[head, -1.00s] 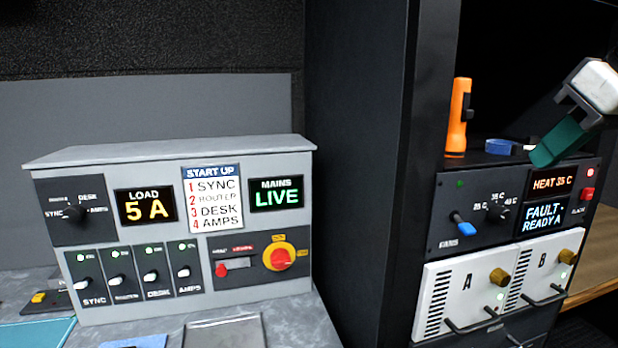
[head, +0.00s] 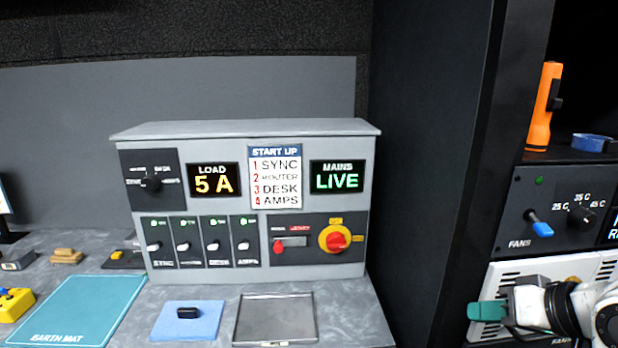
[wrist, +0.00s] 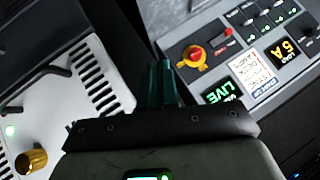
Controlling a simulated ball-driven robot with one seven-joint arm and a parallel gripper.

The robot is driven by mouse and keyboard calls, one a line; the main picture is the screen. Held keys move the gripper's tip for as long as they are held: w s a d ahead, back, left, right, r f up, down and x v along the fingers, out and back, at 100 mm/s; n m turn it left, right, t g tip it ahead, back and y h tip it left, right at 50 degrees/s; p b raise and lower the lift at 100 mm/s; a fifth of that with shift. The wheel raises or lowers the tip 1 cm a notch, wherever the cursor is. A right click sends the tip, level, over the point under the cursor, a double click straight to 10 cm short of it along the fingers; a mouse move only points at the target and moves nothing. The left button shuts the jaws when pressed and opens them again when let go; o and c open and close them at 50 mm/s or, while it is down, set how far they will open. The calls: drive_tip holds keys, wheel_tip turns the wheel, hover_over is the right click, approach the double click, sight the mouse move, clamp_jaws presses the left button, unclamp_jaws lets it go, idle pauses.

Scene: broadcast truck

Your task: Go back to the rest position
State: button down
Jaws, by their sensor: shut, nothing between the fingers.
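My gripper (head: 474,311) is at the lower right of the head view, in front of the white panel of the rack. Its green fingers are closed together and hold nothing. They also show in the wrist view (wrist: 160,84), pointing up in the picture, with the white rack panel (wrist: 60,105) at left and the grey power box (wrist: 240,50) at right. My arm hides part of the rack panel in the head view.
The grey power box (head: 245,128) stands on the desk, showing LOAD 5 A and MAINS LIVE. A metal tray (head: 310,318), a blue pad (head: 165,325) and a green earth mat (head: 80,310) lie before it. An orange torch (head: 541,105) stands on the rack (head: 517,187).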

drive_tip(key=s+a+f+g, duration=0.1)
drive_tip(key=s+a+f, duration=0.15)
drive_tip(key=f, duration=0.45)
drive_tip(key=s+a+f+g, duration=0.1)
drive_tip(key=s+a+f, duration=0.1)
drive_tip(key=s+f, duration=0.35)
drive_tip(key=s+d+f+n+g+h, duration=0.1)
drive_tip(key=s+f+g+h, duration=0.3)
drive_tip(key=s+f, duration=1.4)
drive_tip(key=s+g, duration=0.1)
drive_tip(key=s, duration=0.3)
drive_tip(key=shift+d+g+h, duration=0.15)
drive_tip(key=shift+g+h, duration=0.15)
drive_tip(key=shift+g, duration=0.1)
